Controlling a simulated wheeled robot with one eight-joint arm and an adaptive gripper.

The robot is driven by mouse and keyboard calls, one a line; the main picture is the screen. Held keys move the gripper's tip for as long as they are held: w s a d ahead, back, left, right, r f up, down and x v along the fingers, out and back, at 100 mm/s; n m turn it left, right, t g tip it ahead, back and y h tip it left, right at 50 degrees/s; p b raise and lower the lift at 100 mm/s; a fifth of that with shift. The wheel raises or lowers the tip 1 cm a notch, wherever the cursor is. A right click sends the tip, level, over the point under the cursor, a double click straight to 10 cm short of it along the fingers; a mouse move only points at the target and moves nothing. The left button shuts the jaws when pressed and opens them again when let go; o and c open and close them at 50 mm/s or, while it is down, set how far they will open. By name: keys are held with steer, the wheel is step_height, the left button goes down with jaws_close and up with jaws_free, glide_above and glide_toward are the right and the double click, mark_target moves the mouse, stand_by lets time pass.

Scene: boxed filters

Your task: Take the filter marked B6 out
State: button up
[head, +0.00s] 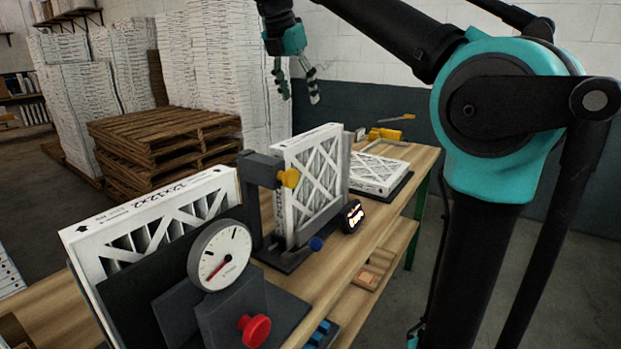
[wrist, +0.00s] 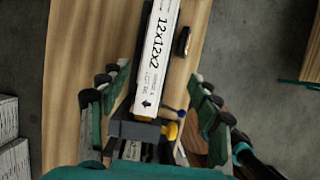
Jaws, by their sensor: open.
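No B6 mark can be read in either view. A white-framed pleated filter (head: 312,180) stands upright in a dark clamp fixture (head: 262,172) on the bench. My gripper (head: 296,88) is open and empty, raised above the bench in the head view. In the wrist view its fingers (wrist: 155,80) spread either side of that edge, apart from it. Another filter (head: 150,225), marked 12x12x2, stands at the front left behind a gauge. A third filter (head: 376,172) lies flat farther back.
The fixture has a yellow knob (head: 289,178) and a blue knob (head: 316,243). A yellow tool (head: 384,134) lies at the back. Wooden pallets (head: 160,140) stand behind.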

mark_target(310, 135)
steer(key=x, duration=1.2)
steer(key=shift+r, duration=0.1)
steer(key=shift+a+x, duration=0.15)
steer(key=shift+x, duration=1.15)
steer(key=shift+a+x, duration=0.15)
steer(key=shift+x, duration=1.2)
steer(key=shift+w+f, duration=0.15)
steer(key=shift+f, duration=0.1)
steer(key=shift+c, duration=0.5)
jaws_close()
